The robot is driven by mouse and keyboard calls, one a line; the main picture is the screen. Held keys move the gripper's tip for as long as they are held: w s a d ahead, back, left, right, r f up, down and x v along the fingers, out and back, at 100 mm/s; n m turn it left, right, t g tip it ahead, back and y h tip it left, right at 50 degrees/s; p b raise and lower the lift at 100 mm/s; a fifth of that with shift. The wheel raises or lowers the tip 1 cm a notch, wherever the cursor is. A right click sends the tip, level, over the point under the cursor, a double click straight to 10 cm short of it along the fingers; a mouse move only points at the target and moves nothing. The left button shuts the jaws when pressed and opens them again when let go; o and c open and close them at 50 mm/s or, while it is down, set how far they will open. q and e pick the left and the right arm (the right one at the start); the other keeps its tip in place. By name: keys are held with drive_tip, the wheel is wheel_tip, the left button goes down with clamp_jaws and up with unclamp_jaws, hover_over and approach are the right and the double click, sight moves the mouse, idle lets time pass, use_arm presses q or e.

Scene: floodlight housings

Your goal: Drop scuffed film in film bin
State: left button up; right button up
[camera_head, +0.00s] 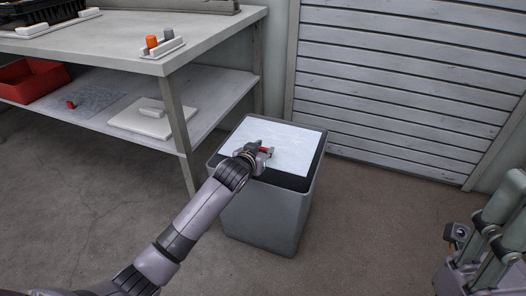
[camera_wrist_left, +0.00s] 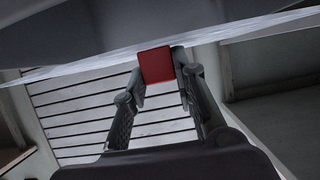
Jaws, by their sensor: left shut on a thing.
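My left gripper (camera_head: 264,152) is shut on the red tab (camera_head: 265,150) of a pale, see-through film sheet (camera_head: 292,148). In the left wrist view the red tab (camera_wrist_left: 156,64) sits between the fingertips, with the sheet's thin edge (camera_wrist_left: 100,65) beside it. In the head view the film appears spread over the mouth of a grey bin (camera_head: 262,220) with a dark rim (camera_head: 313,168). I cannot tell whether the film touches the rim, and scuffs are too small to see. My right gripper is not clearly in view.
A workbench (camera_head: 120,45) stands at the left, with an orange and a grey knob on a white holder (camera_head: 163,47). Its lower shelf (camera_head: 215,100) holds another sheet with a red tab (camera_head: 71,105), a white plate (camera_head: 150,122) and a red tray (camera_head: 30,82). A slatted shutter (camera_head: 400,75) stands behind the bin.

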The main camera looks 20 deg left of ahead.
use_arm(q)
drive_tip(key=shift+f, duration=0.1)
drive_tip(key=o, duration=0.9)
drive_tip(key=shift+s, duration=0.1)
drive_tip(key=v, duration=1.1)
drive_tip(key=shift+s, duration=0.35)
